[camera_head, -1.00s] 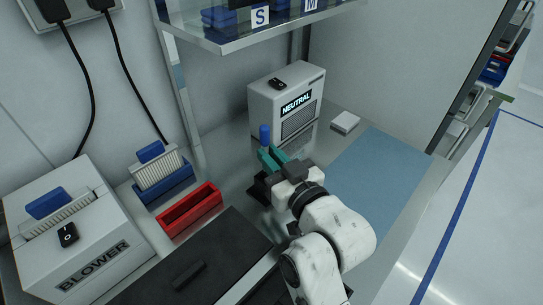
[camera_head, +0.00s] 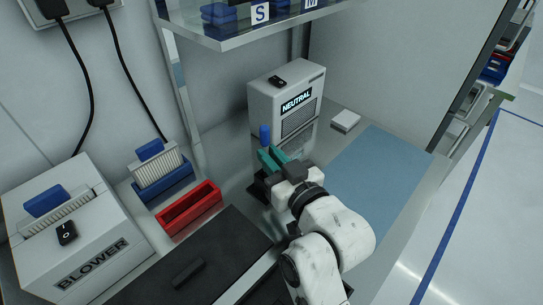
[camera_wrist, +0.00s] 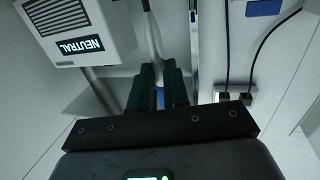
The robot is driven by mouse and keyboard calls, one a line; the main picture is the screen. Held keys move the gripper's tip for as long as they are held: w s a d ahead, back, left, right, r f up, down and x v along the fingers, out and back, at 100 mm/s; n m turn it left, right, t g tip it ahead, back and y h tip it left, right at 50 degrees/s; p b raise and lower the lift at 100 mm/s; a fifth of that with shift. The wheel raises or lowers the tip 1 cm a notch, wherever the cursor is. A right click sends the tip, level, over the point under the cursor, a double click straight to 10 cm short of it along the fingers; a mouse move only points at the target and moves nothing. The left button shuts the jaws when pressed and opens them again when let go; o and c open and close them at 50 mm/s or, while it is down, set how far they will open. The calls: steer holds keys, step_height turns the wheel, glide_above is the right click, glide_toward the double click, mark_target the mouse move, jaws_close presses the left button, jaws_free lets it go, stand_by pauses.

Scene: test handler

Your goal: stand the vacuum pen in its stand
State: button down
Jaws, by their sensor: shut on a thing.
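My gripper (camera_head: 271,158), with teal fingers, is shut on the vacuum pen. The pen's blue end (camera_head: 264,134) sticks up above the fingers in the head view, and the pen looks about upright. In the wrist view a blue part of the pen (camera_wrist: 160,98) shows between the two teal fingers (camera_wrist: 159,88). A dark stand (camera_head: 258,190) is on the bench just below the gripper, mostly hidden by it. I cannot tell whether the pen's lower end is inside the stand or above it.
The NEUTRAL box (camera_head: 286,100) stands just behind the gripper. A red tray (camera_head: 188,210), a blue holder (camera_head: 165,188) with a white comb-like part and the BLOWER box (camera_head: 75,235) are at left. A blue mat (camera_head: 375,180) lies clear at right. A shelf (camera_head: 250,35) overhangs the back.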

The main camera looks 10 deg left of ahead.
steer(key=shift+f+b, duration=1)
steer(key=shift+f, duration=0.4)
steer(key=c, duration=1)
jaws_free()
steer(key=shift+c, duration=0.2)
step_height(320, 180, up, 3)
steer(key=shift+r, duration=0.15)
steer(key=s+d+r+p, duration=0.3)
steer(key=s+r+p, duration=0.3)
steer(key=s+r, duration=0.4)
steer(key=s, duration=0.3)
steer(key=shift+s+d, duration=0.25)
steer(key=shift+d, duration=0.1)
steer(key=shift+f, duration=0.1)
